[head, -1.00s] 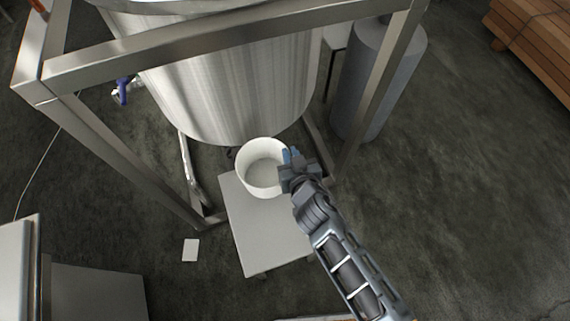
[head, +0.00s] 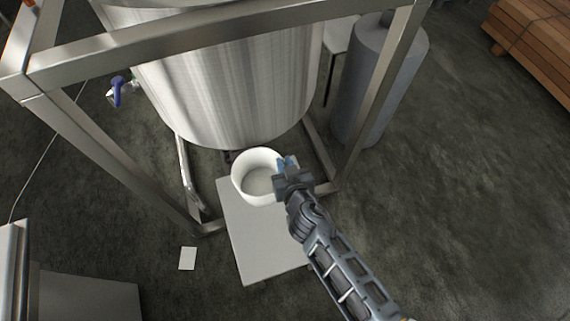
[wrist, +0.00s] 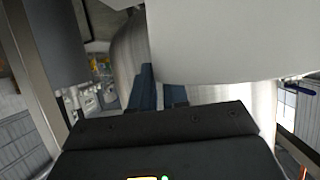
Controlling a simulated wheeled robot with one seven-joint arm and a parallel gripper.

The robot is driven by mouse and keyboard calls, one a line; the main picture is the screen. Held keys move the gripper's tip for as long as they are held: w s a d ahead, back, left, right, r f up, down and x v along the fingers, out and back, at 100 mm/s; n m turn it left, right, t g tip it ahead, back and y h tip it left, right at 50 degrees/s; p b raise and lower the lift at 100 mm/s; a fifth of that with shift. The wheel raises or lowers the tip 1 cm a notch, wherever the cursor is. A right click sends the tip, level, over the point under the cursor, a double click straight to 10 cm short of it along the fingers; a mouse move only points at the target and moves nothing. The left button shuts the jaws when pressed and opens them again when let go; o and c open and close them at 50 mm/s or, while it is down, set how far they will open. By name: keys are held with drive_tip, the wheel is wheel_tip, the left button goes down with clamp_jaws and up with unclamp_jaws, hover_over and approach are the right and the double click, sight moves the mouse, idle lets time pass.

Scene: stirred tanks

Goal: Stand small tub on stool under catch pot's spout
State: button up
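The small white tub (head: 240,185) is at the far end of the pale square-topped stool (head: 262,242), close to the big steel vessel (head: 225,85). My gripper (head: 287,164) is at the tub's right rim, its fingers closed about the wall. In the wrist view, the tub (wrist: 235,40) fills the upper right; one blue finger (wrist: 146,88) shows beside it, and the other is partly hidden by it. The tub looks upright and empty. I cannot tell whether it touches the stool. A blue-handled valve (head: 118,92) is at the vessel's left; no spout shows clearly above the tub.
Steel frame legs (head: 115,165) stand around the vessel. A grey cylinder (head: 375,85) stands at the right. Stacked timber (head: 535,45) lies at the far right. A white card (head: 188,258) lies on the floor. The right floor is clear.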

drive_tip(key=o, duration=0.4)
drive_tip(key=shift+r, duration=0.2)
drive_tip(key=p+v, duration=0.1)
drive_tip(key=v, duration=1.1)
